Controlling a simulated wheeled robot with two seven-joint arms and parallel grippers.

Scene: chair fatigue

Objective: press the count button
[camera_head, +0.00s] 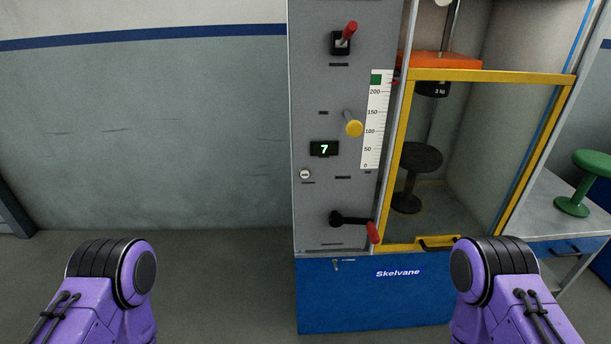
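A tall grey control panel (311,75) stands in the middle of the view. Above and right of the display a yellow knob (353,128) sticks out. I cannot tell from the labels which control is the count button. My two purple arms show at the bottom left and bottom right, apart from the panel. Neither gripper is in view.
A red-tipped switch (347,33) is at the panel's top and a red-handled lever (373,231) near its bottom. A yellow-framed door (398,160) encloses a dark stool (408,194). A green stool (573,206) stands on a table at right. The floor left is clear.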

